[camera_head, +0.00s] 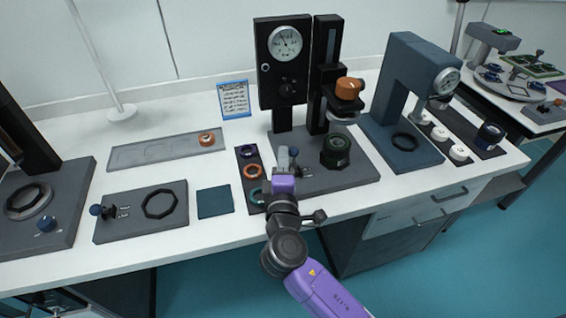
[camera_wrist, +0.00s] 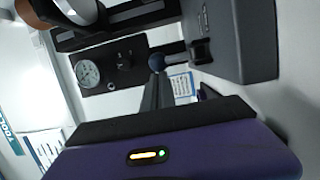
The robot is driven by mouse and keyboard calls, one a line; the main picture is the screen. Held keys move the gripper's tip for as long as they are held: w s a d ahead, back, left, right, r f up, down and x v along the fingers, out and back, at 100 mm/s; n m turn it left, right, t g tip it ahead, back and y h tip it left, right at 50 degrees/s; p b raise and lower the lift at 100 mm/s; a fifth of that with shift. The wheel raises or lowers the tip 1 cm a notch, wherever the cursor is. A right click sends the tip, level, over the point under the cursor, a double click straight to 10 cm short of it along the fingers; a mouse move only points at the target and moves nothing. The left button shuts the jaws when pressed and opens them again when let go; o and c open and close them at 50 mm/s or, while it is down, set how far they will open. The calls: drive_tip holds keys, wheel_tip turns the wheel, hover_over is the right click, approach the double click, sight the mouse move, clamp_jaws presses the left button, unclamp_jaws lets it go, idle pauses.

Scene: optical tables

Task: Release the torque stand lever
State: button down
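The torque stand seems to be the tall dark stand with a round dial (camera_head: 286,42) and a grey base (camera_head: 350,179). Its panel and dial (camera_wrist: 88,73) also show in the wrist view. A black ribbed ring part (camera_head: 336,151) sits on the base. My gripper (camera_head: 288,160) is over the base's left part, at the lever. In the wrist view my gripper's fingers (camera_wrist: 156,80) lie close together, tips at the knob. Whether they grip it is unclear.
A dark strip with coloured rings (camera_head: 250,171) lies left of the base. A blue-grey press (camera_head: 400,85) stands to the right. White tabletop is free around the mat.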

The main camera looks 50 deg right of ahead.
drive_tip(key=b, duration=0.2)
drive_tip(key=f+h+b, duration=0.1)
drive_tip(key=b, duration=0.1)
drive_tip(key=shift+s+a+t, duration=0.1)
drive_tip(key=shift+s+t, duration=0.15)
drive_tip(key=shift+t, duration=0.15)
drive_tip(key=shift+s+a+r+m+h+b, duration=0.2)
drive_tip(key=shift+m+h+b, duration=0.15)
drive_tip(key=shift+b, duration=0.7)
drive_tip(key=shift+s+a+r+b, duration=0.15)
drive_tip(key=shift+s+b, duration=0.1)
drive_tip(key=shift+b, duration=0.55)
drive_tip(key=shift+s, duration=0.1)
drive_tip(key=shift+s+b, duration=0.5)
drive_tip(key=shift+b, duration=0.05)
drive_tip(key=shift+t, duration=0.3)
drive_tip(key=v, duration=0.5)
drive_tip(key=b+v, duration=0.1)
drive_tip(key=v, duration=0.2)
drive_tip(key=shift+w+a, duration=0.25)
drive_tip(key=shift+a, duration=0.05)
